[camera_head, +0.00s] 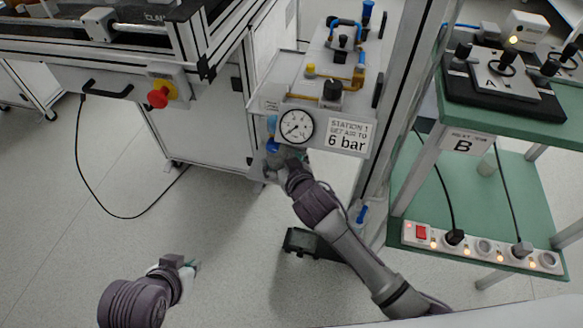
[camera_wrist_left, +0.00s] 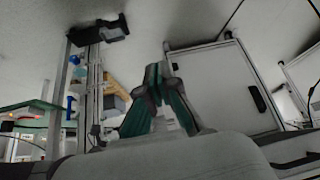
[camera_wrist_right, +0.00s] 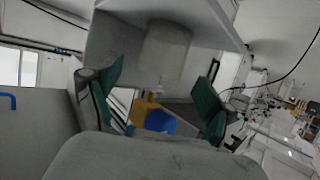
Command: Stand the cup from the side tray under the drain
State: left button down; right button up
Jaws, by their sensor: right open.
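A pale grey cylinder that looks like the cup (camera_wrist_right: 165,50) is in the right wrist view. It meets a flat light plate (camera_wrist_right: 215,18), seemingly the small ledge below the gauge unit. A blue bowl with a yellow fitting, apparently the drain (camera_wrist_right: 160,122), lies close to it in that view; the blue part (camera_head: 272,146) also shows in the head view. My right gripper (camera_head: 278,162) is at this spot, its fingers (camera_wrist_right: 150,95) apart with nothing gripped. The cup is hidden behind it in the head view. My left gripper (camera_head: 186,264) is empty and closed, low over the floor; its fingertips (camera_wrist_left: 160,72) meet.
The gauge (camera_head: 296,127) and the 6 bar sign (camera_head: 347,134) sit just above my right gripper. A frame post stands to its right. Floor at left is clear.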

pick_arm(q)
jog(key=s+g, duration=0.1)
jog(key=s+a+g+p, duration=0.1)
jog(key=s, duration=0.1)
jog(key=s+g, duration=0.1)
jog(key=s, duration=0.1)
jog(key=shift+s+a+f+y+p, duration=0.15)
jog(key=shift+s+a+y+p, duration=0.1)
jog(key=shift+a+y+p, duration=0.15)
pick_arm(e)
jog(key=s+d+g+h, duration=0.1)
jog(key=s+d+g, duration=0.2)
jog(key=s+d, duration=0.3)
jog(key=s+d+f+m+g+h, duration=0.1)
jog(key=s+d+g, duration=0.2)
jog(key=s+d, duration=0.4)
jog(key=s+d+g+h, duration=0.2)
jog(key=s+d, duration=0.4)
jog(key=s, duration=1.2)
jog(key=shift+s+d+f+m+g, duration=0.25)
jog(key=shift+m+g, duration=0.15)
jog(key=shift+g, duration=0.2)
